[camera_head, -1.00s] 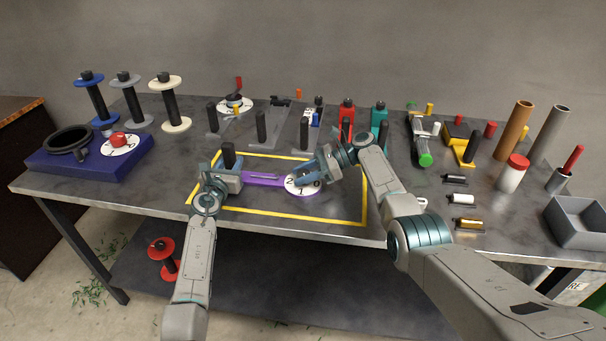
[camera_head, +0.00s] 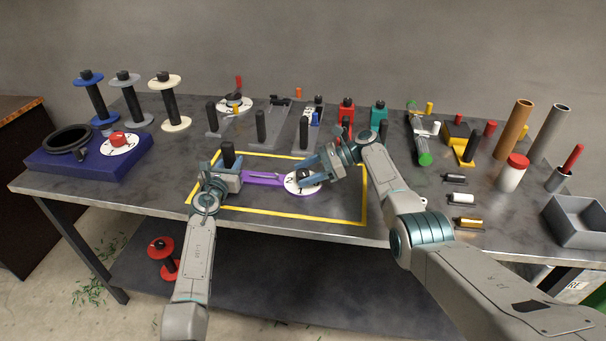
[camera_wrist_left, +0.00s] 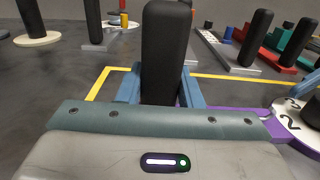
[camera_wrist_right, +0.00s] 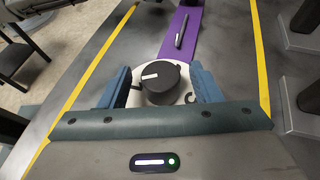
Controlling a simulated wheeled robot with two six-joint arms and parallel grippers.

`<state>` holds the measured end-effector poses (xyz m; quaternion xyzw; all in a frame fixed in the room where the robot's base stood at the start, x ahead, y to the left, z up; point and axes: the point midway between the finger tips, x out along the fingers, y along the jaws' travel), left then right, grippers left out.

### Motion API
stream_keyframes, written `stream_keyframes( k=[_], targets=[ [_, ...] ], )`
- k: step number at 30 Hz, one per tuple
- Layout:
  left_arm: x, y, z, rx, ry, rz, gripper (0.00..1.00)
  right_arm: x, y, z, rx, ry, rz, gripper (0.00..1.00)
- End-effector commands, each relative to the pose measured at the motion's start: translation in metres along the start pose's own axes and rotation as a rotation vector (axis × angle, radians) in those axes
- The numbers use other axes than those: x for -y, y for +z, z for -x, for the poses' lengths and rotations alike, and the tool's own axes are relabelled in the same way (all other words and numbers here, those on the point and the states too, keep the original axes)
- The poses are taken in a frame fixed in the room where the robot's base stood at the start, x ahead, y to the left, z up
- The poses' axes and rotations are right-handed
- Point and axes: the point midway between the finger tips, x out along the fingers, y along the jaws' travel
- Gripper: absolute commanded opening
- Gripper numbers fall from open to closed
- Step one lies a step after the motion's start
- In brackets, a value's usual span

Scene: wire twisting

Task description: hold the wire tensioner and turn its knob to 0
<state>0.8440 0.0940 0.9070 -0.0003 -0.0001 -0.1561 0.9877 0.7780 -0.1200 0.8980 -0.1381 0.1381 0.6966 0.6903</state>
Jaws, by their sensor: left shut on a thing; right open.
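The wire tensioner (camera_head: 262,179) is a purple bar inside the yellow taped rectangle, with a black upright handle (camera_wrist_left: 166,50) at its left end and a white numbered dial (camera_head: 291,187) at its right end. My left gripper (camera_head: 229,171) is shut on the black handle. The black knob (camera_wrist_right: 159,84) with a white pointer line sits on the dial. My right gripper (camera_wrist_right: 161,90) is open, with one blue finger on each side of the knob; I cannot tell if they touch it. Most dial numbers are hidden in the right wrist view; the pointer aims left there.
The yellow taped area (camera_head: 290,225) is otherwise clear. Several tools with black handles stand behind it. Spools (camera_head: 171,105) and a blue base (camera_head: 90,165) are at the left. Tubes, a red-capped jar (camera_head: 511,175) and a grey bin (camera_head: 578,220) are at the right.

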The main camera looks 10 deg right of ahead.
Motion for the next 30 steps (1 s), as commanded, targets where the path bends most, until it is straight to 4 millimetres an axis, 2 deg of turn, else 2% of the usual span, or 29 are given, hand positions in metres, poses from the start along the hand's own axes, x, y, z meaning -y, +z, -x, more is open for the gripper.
stream_keyframes(
  k=[9, 15, 21, 30],
  targets=[
    [0.000, -0.001, 0.000, -0.001, 0.000, 0.000, 0.01, 0.001, -0.001, 0.068, -0.003, -0.004, -0.001, 0.58],
    [0.000, -0.001, 0.000, -0.001, 0.000, -0.001, 0.01, 0.001, -0.001, 0.098, -0.001, -0.001, -0.001, 0.58],
    [0.000, -0.001, 0.000, -0.001, -0.001, -0.001, 0.01, 0.000, -0.001, 0.109, 0.000, 0.000, -0.001, 0.58],
    [0.000, -0.001, 0.000, -0.001, -0.001, 0.000, 0.01, 0.000, -0.002, 0.109, -0.002, -0.001, -0.002, 0.58]
  ],
)
